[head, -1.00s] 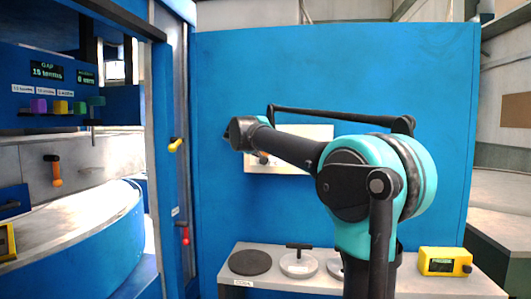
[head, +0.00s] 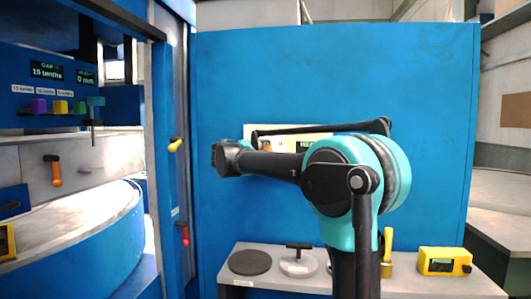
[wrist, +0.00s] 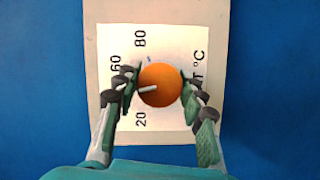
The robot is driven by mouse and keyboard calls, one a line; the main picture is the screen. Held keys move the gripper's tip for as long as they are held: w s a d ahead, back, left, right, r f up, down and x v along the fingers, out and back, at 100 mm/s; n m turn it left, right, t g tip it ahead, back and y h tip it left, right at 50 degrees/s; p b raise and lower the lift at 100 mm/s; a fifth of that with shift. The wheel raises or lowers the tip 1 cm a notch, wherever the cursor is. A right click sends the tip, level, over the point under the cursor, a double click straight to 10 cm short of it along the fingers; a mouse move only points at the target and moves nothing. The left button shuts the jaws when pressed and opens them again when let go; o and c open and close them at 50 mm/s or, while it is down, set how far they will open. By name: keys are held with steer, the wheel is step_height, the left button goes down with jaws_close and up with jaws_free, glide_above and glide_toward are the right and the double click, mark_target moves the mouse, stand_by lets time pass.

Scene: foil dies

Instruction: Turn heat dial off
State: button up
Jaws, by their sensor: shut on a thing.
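The heat dial (wrist: 160,85) is an orange round knob on a white scale plate (wrist: 180,45) in the wrist view. Its white pointer line points left, between the 60 and the 20 marks; 80 is at the top. My gripper (wrist: 159,84) has one finger on each side of the dial and is shut on it.
A grey bench below the panel holds a dark round disc (head: 250,262), a pale disc with a black handle (head: 298,262), a yellow-handled tool (head: 388,250) and a yellow meter (head: 444,261). A blue machine with coloured knobs (head: 60,107) stands at left.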

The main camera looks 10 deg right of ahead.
steer(key=n+t, duration=0.1)
steer(key=n, duration=0.1)
steer(key=n+h, duration=0.1)
steer(key=n, duration=0.2)
steer(key=shift+n+t, duration=0.3)
steer(key=shift+t, duration=0.1)
steer(key=n+t, duration=0.2)
steer(key=n, duration=0.4)
steer(key=shift+n+t+y, duration=0.3)
steer(key=shift+t, duration=0.1)
steer(key=o, duration=1.2)
steer(key=shift+c, duration=0.2)
steer(key=shift+s+a, duration=0.1)
steer(key=v, duration=1.1)
steer(key=shift+s+a, duration=0.2)
steer(key=shift+s, duration=0.15)
steer(key=shift+f, duration=0.2)
